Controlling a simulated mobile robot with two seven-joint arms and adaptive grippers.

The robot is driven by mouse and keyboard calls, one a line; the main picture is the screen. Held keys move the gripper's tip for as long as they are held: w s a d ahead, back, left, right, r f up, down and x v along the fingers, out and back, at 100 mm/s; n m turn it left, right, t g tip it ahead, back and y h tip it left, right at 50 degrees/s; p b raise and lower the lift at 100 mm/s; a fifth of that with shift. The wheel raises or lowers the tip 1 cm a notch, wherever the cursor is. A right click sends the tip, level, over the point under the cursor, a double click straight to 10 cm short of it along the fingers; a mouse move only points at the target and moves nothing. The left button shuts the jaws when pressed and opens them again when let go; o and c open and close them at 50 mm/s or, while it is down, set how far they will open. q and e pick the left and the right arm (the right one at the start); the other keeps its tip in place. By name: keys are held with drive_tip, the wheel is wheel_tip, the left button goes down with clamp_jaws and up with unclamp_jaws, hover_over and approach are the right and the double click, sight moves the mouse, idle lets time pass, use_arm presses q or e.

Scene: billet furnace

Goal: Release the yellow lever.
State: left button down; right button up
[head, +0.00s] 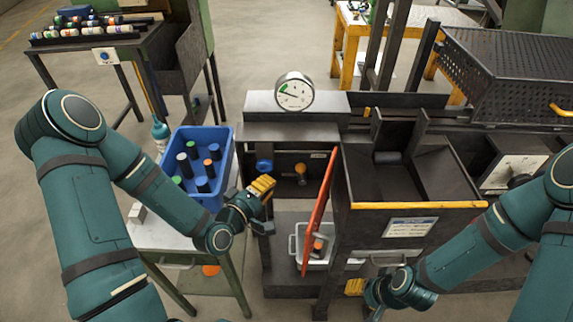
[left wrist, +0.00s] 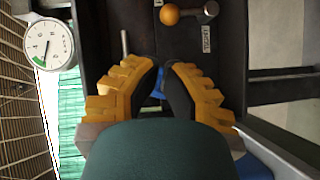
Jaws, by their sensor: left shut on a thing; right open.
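The yellow lever (head: 300,170) has an orange-yellow ball knob on the dark front panel below the gauge. In the left wrist view its ball (left wrist: 169,14) and grey metal arm show at the top, apart from my fingers. My left gripper (head: 264,184) is at the panel, left of this lever. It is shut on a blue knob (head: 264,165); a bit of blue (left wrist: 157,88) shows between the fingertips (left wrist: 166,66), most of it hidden. My right gripper (head: 358,288) is open, low in front of the dark hopper, its fingers partly hidden.
A round gauge (head: 294,91) stands on top of the machine. A red-orange panel (head: 319,213) stands upright right of the lever, beside a grey bin (head: 296,245). A blue crate (head: 226,150) with several cylinders sits on a table at left. The dark hopper (head: 410,220) blocks the right side.

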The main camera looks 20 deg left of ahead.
sight(301, 175)
use_arm(q)
drive_tip(key=shift+w, duration=0.1)
drive_tip(key=x, duration=0.9)
drive_tip(key=shift+w+d, duration=0.2)
drive_tip(key=shift+w, duration=0.2)
drive_tip(key=shift+r, duration=0.1)
drive_tip(key=d+m, duration=0.1)
drive_tip(key=d+r+m+g, duration=0.1)
drive_tip(key=shift+w+d+y, duration=0.25)
drive_tip(key=shift+w+y, duration=0.1)
drive_tip(key=shift+y, duration=0.05)
drive_tip(key=shift+w+d+b, duration=0.2)
drive_tip(key=shift+d+b, duration=0.2)
drive_tip(key=shift+d, duration=0.25)
